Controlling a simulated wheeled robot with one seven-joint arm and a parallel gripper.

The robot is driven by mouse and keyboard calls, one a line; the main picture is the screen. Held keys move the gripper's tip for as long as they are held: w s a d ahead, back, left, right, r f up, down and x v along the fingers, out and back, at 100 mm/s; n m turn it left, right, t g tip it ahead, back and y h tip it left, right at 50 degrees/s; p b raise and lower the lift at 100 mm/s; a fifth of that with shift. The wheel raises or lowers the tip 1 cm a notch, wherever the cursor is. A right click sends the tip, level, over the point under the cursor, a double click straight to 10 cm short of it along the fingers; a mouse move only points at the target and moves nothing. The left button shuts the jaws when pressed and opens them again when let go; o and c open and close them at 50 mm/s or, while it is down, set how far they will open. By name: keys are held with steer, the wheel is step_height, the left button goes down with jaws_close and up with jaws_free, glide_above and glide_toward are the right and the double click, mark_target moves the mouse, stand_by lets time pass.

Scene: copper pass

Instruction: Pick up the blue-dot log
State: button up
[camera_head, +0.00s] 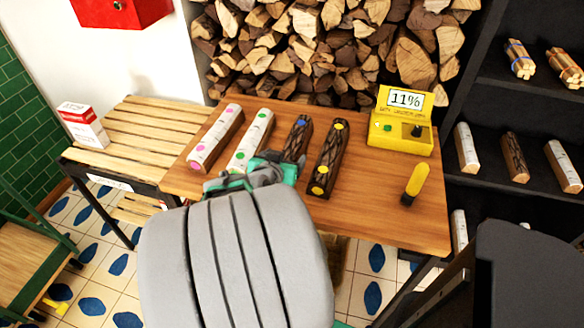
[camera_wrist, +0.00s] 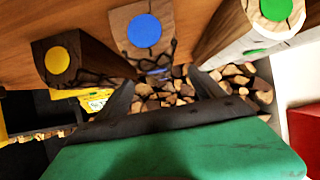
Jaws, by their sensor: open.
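The blue-dot log (camera_head: 299,136) is a dark-barked log on the wooden table, between the green-dot birch log (camera_head: 250,140) and the yellow-dot dark log (camera_head: 328,160). Its near end is hidden behind my gripper (camera_head: 272,168) in the head view. In the wrist view, the cut end of the blue-dot log (camera_wrist: 145,30) shows a large blue dot. My gripper (camera_wrist: 160,82) is open, its two fingers spread with the log's end close ahead, roughly in line with the gap. Nothing is held. I cannot tell how far the fingertips are from the log.
The pink-dot birch log (camera_head: 215,138) lies at the left on the table (camera_head: 385,222). A yellow meter reading 11% (camera_head: 402,122) and a yellow-handled tool (camera_head: 415,184) stand at the right. Stacked firewood (camera_head: 340,45) is behind, dark shelves (camera_head: 510,100) at the right.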

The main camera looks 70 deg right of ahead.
mark_target(291, 148)
steer(key=x, duration=0.8)
steer(key=shift+d+r, duration=0.2)
steer(key=shift+r, duration=0.1)
steer(key=shift+c, duration=0.6)
jaws_close()
steer(key=shift+r, duration=0.15)
